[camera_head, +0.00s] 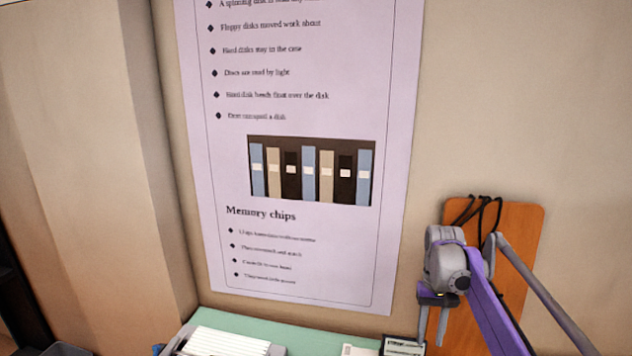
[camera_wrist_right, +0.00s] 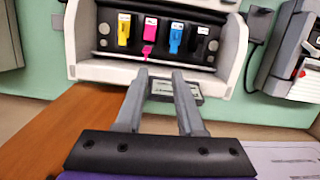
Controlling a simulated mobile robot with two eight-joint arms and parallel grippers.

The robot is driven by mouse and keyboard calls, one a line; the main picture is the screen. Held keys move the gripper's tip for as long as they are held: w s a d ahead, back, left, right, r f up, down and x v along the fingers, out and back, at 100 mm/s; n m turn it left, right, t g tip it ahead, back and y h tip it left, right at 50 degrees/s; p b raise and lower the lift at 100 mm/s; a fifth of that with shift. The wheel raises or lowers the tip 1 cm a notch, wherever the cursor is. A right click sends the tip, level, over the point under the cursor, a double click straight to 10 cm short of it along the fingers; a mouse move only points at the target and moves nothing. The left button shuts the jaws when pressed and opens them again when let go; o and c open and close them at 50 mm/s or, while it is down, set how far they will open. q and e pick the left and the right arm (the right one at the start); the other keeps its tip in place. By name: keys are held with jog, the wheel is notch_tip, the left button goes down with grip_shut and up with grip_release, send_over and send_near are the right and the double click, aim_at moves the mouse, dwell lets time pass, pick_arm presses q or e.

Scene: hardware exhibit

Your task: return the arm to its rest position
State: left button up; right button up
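My right arm comes in from the right in the head view, grey and purple. Its right gripper (camera_head: 433,338) points down in front of an orange-brown board. In the right wrist view the two grey fingers of the right gripper (camera_wrist_right: 159,78) stand apart with a gap between them. No object is held between them; a small grey labelled piece (camera_wrist_right: 178,89) shows beyond the gap, not gripped as far as I can see. My left gripper is not in view.
The orange-brown board (camera_head: 509,262) with black cables is close behind the right gripper. A poster (camera_head: 318,120) hangs on the wall. A green surface (camera_head: 300,342) lies below. The wrist view shows a white printer (camera_wrist_right: 95,68) with coloured cartridges ahead and a grey device (camera_wrist_right: 292,60) at right.

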jog(key=s+a+n+t, duration=0.1)
jog(key=s+a+t, duration=0.4)
jog(key=s, duration=0.7)
jog(key=s+a+f+t, duration=0.2)
jog(key=s+f, duration=0.2)
jog(key=s, duration=0.2)
jog(key=s+a+f+n+t, duration=0.1)
jog(key=s+a+f, duration=0.1)
jog(key=s, duration=0.4)
jog(key=shift+s+f+t, duration=0.2)
jog(key=shift+f+t, duration=0.2)
jog(key=shift+f, duration=0.45)
